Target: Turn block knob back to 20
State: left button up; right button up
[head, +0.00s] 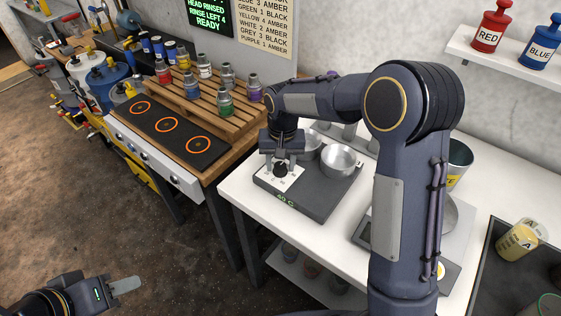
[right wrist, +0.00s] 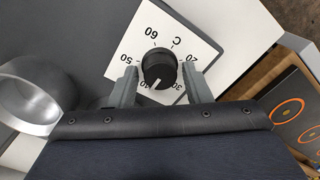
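The block knob (head: 281,168) is a black round knob on a white dial plate on the front of the dark heating block (head: 318,204). The block's green display reads 40 C. In the right wrist view the knob (right wrist: 159,67) has a white mark pointing down, towards the partly hidden 40; 20, 50 and 60 are readable around it. My right gripper (head: 280,160) is over the dial; its fingers (right wrist: 160,70) stand open on either side of the knob, with gaps visible. My left gripper (head: 124,285) is at the lower left, away from the block; its opening is unclear.
Metal cups (head: 341,160) sit on the block behind the knob. A wooden rack (head: 216,105) with bottles and a hotplate panel (head: 168,131) stand to the left. My right arm hides part of the white table (head: 237,192). Open floor lies at the lower left.

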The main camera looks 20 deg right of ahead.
jog(key=c, duration=0.7)
jog(key=n, duration=0.6)
jog(key=shift+n, duration=0.3)
jog(key=n+p, duration=0.1)
jog(key=n, duration=0.5)
jog(key=shift+a, duration=0.15)
jog(key=n, duration=0.4)
jog(key=shift+r, duration=0.1)
jog(key=n+p, duration=0.1)
jog(key=n, duration=0.2)
jog(key=shift+n, duration=0.4)
jog(key=n+p, duration=0.1)
jog(key=n, duration=0.5)
jog(key=shift+h, duration=0.3)
jog(key=shift+n, duration=0.4)
